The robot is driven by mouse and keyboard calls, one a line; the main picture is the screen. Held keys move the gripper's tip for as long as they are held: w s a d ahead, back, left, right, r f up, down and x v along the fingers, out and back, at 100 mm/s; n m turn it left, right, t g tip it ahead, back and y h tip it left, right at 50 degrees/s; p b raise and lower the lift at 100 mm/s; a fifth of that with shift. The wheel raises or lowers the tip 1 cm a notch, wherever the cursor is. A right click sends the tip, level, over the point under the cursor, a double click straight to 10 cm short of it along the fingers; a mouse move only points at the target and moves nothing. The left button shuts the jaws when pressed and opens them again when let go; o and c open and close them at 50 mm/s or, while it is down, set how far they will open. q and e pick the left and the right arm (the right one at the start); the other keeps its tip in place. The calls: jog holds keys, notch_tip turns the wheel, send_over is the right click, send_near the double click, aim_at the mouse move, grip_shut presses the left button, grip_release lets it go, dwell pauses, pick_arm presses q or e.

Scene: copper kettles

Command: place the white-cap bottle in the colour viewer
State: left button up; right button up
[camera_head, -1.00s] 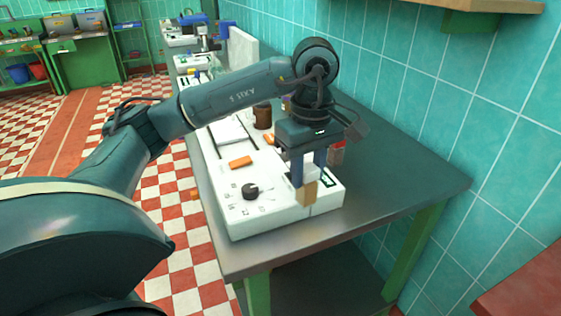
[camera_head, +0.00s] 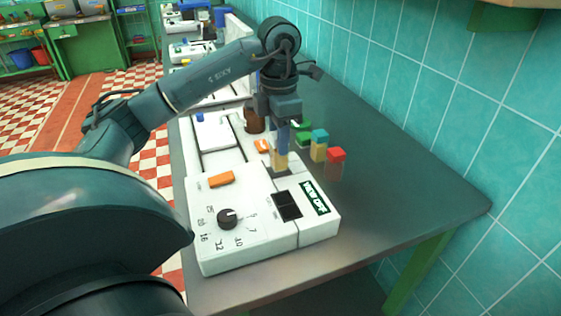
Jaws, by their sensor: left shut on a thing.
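The colour viewer (camera_head: 262,246) is a white box with a black knob, an orange button and two dark square windows on its front right. My left gripper (camera_head: 281,152) points down and is shut on the white-cap bottle (camera_head: 281,162), whose tan body shows below the fingers. Its cap is hidden between the fingers. The bottle is at the viewer's back right, by a dark patch; I cannot tell whether it touches the viewer. My right gripper is not in view.
A brown jar (camera_head: 255,122) stands behind the viewer, and a white instrument (camera_head: 214,132) to its back left. The steel table (camera_head: 400,205) is clear on the right, up to the teal tiled wall (camera_head: 470,110).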

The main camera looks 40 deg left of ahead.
pick_arm(q)
jog(key=shift+f, duration=2.35)
jog(key=shift+f, duration=0.15)
jog(key=o, duration=1)
notch_tip(320, 180, up, 12)
jog(key=shift+f+p, duration=0.15)
jog(key=shift+p, duration=1)
jog(key=shift+r, duration=0.3)
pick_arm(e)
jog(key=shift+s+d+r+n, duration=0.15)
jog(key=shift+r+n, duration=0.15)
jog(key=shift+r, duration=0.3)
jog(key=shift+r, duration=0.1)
